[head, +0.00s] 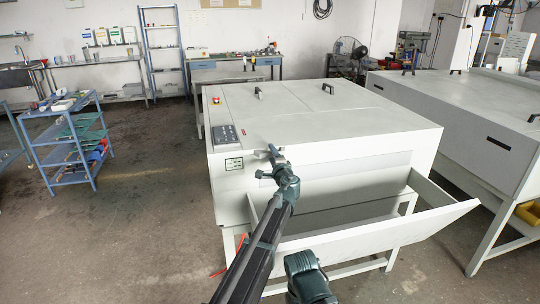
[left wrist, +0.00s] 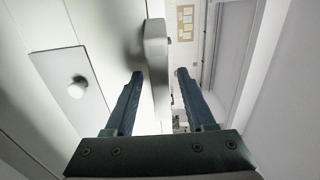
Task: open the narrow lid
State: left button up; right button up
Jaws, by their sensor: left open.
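The narrow lid (head: 262,112) appears to be the narrower left section of the white processor's top, and it lies flat and shut. A dark handle (head: 257,92) stands near its far part. My left gripper (head: 272,151) is at the processor's front edge, near the control panel. In the left wrist view, the two fingers of my left gripper (left wrist: 158,85) are apart. A pale upright bar (left wrist: 156,50) shows between them, with a visible gap to the right finger. I cannot tell whether the left finger touches it.
The control panel (head: 224,137) is on the processor's left front corner. A white tray (head: 400,235) juts out at the front, below my left gripper. A second white machine (head: 460,110) stands to the right. A blue cart (head: 70,140) stands left, with clear floor between.

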pick_arm(q)
grip_shut()
dwell(1.4)
